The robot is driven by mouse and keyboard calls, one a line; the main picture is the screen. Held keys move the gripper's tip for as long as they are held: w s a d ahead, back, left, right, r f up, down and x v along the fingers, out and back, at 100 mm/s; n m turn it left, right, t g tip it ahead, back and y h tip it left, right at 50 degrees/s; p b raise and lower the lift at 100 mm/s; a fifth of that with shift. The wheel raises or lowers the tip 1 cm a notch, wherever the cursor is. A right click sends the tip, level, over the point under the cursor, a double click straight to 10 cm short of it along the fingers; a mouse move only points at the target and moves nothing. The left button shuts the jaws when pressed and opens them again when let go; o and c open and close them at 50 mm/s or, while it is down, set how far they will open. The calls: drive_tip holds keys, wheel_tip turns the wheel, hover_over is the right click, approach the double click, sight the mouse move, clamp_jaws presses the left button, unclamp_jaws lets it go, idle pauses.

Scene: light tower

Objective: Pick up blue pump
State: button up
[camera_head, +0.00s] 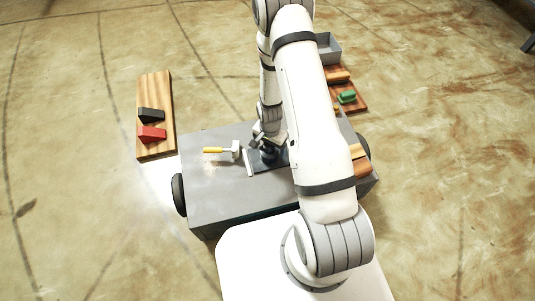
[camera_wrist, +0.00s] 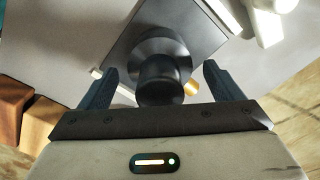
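A dark, slightly bluish pump-like part (camera_head: 268,153) stands on a dark plate (camera_head: 262,168) on top of the grey cart (camera_head: 220,195); the arm partly covers it. In the wrist view it is a dark round knob (camera_wrist: 163,80) on a wider round base, and its colour reads nearly black. My gripper (camera_wrist: 159,68) is open, with one finger on each side of the knob. Gaps show between the fingers and the knob, so no grip is visible. In the head view my gripper (camera_head: 264,139) is right over the part.
A yellow-handled white tool (camera_head: 214,150) and a white strip (camera_head: 249,163) lie left of the plate. A wooden board (camera_head: 154,90) at left holds black and red blocks. At right are a green part (camera_head: 347,97), wooden blocks and a grey bin (camera_head: 328,48).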

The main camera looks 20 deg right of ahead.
clamp_jaws()
idle(0.8)
